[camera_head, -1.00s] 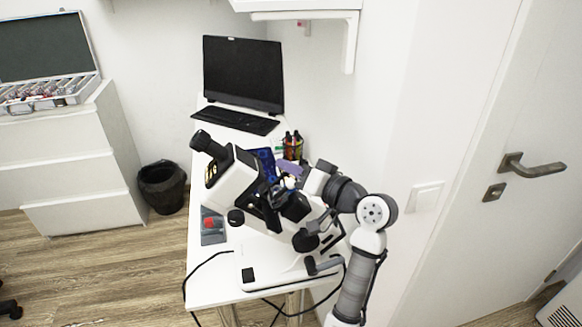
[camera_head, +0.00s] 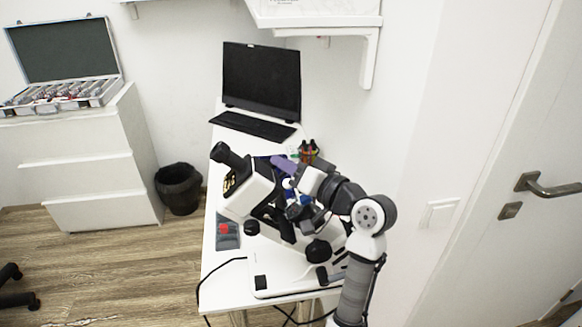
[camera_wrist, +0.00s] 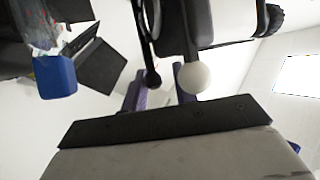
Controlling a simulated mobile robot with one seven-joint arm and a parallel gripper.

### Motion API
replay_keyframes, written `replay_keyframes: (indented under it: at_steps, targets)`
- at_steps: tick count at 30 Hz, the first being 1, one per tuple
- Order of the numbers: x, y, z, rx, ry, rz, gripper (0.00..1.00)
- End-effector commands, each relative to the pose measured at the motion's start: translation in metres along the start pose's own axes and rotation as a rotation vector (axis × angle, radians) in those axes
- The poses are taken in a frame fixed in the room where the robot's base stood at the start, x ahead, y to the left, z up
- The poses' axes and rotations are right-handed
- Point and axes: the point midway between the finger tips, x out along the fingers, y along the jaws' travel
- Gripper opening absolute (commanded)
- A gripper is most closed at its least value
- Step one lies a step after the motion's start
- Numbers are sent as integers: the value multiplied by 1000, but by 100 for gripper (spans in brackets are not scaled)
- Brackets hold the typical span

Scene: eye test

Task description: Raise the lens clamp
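The white-and-black lensmeter (camera_head: 262,190) stands tilted on the white desk, its dark eyepiece (camera_head: 222,153) up at the left. My gripper (camera_head: 284,165) reaches in from the right behind its middle, partly hidden. In the wrist view the two purple fingers of my gripper (camera_wrist: 159,92) are apart, with nothing clearly held between them. A white ball knob (camera_wrist: 193,78) overlaps the right finger in the picture. A black rod with a rounded end (camera_wrist: 152,78) shows between the fingers. Which part is the lens clamp, and whether a finger touches the knob, I cannot tell.
A monitor (camera_head: 262,80), a keyboard (camera_head: 252,126) and a pen holder (camera_head: 308,151) stand farther back on the desk. A grey tray with a red item (camera_head: 229,232) lies left of the instrument. The wall is close on the right. A cable hangs at the front left.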

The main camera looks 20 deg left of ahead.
Motion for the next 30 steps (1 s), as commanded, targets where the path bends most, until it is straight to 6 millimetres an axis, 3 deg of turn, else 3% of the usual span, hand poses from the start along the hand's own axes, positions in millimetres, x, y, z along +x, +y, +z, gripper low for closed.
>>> replay_keyframes:
  at_steps: [9,13,30]
  targets:
    - [-1,2,1,2,-3,4,35]
    - [-11,3,2,1,-2,5,35]
    - [-124,3,1,0,0,5,35]
